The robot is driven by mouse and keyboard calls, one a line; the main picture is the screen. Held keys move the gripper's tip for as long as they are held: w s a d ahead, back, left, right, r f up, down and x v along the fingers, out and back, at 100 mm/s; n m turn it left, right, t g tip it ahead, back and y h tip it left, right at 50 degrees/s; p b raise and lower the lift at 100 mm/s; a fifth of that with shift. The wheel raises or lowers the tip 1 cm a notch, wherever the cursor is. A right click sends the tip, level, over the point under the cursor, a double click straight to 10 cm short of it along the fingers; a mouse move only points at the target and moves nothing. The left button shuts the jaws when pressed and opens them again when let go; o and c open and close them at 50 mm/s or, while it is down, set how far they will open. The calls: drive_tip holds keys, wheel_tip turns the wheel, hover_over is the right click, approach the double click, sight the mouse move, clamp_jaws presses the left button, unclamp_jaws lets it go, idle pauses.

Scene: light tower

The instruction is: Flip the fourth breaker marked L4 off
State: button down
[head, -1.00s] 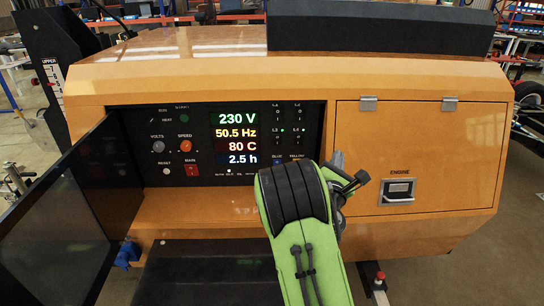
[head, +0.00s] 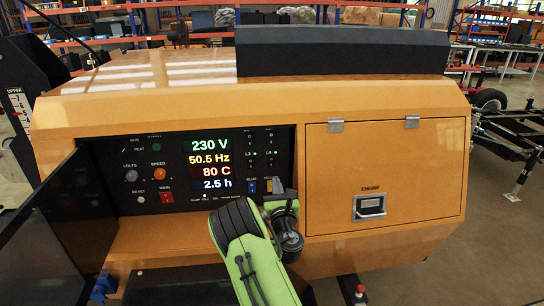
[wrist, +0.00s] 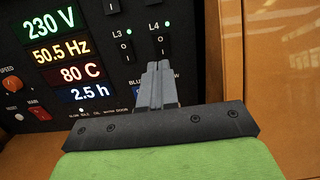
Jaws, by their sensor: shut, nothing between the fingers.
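The breaker marked L4 (wrist: 160,42) is on the right side of the dark control panel, with a lit green lamp beside its label. It also shows small in the head view (head: 269,160). The L3 breaker (wrist: 125,45) is to its left, also with a lit green lamp. My gripper (wrist: 157,66) is shut and empty, its fingertips just below the L4 breaker in the wrist view. In the head view my gripper (head: 279,188) is before the panel's lower right corner, partly covering the yellow switch area. Contact with the panel cannot be told.
The panel's display (head: 210,165) reads 230 V, 50.5 Hz, 80 C and 2.5 h. A red main switch (head: 166,197) and a blue switch (head: 251,187) are lower down. The closed engine door (head: 385,180) is right of the panel. An open dark door (head: 60,230) is at left.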

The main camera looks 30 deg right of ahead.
sight(271, 159)
drive_tip(key=p+x, duration=0.6)
drive_tip(key=x, duration=0.3)
drive_tip(key=shift+w+r+p, duration=0.1)
drive_tip(key=shift+p, duration=0.2)
drive_tip(key=shift+w+d, duration=0.1)
drive_tip(key=shift+w, duration=0.3)
